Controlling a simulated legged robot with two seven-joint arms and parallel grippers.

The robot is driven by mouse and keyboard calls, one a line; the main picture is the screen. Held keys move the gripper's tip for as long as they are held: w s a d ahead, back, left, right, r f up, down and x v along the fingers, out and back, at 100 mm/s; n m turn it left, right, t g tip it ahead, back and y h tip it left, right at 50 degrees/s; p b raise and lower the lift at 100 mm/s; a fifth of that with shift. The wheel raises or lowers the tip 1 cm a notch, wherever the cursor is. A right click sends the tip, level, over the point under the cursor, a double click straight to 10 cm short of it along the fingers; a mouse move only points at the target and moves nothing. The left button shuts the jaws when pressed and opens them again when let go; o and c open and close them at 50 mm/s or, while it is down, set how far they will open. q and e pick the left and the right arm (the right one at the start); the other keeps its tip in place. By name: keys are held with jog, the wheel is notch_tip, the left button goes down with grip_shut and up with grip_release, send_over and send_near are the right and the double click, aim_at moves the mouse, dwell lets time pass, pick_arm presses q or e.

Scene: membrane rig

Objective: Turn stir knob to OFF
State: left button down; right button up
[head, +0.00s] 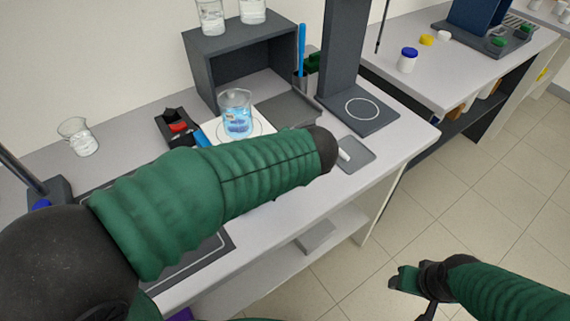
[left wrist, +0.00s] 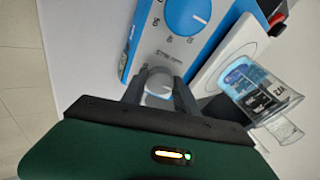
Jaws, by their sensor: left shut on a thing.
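In the left wrist view, my left gripper (left wrist: 160,90) is shut on the pale stir knob (left wrist: 158,82), with one finger on each side of it. The stirrer's white top (head: 212,130) shows in the head view, where my left arm hides the panel and gripper. My right gripper (head: 405,279) is at the lower right over the floor; its jaw opening is unclear.
A beaker of blue liquid (head: 236,115) stands on the stirrer, close to my left gripper; it also shows in the left wrist view (left wrist: 260,92). A black tray with a red item (head: 178,127) is beside it. A dark shelf box (head: 240,62) stands behind.

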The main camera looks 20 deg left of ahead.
pick_arm(q)
jog(key=shift+s+f, duration=0.1)
jog(key=shift+f, duration=0.15)
jog(key=c, duration=0.9)
grip_release()
jog(key=shift+c, duration=0.2)
jog(key=shift+r, duration=0.1)
jog(key=shift+r, duration=0.2)
jog(key=p+v, duration=0.2)
jog(key=v, duration=1.4)
jog(key=shift+d, duration=0.2)
jog(key=shift+s, duration=0.15)
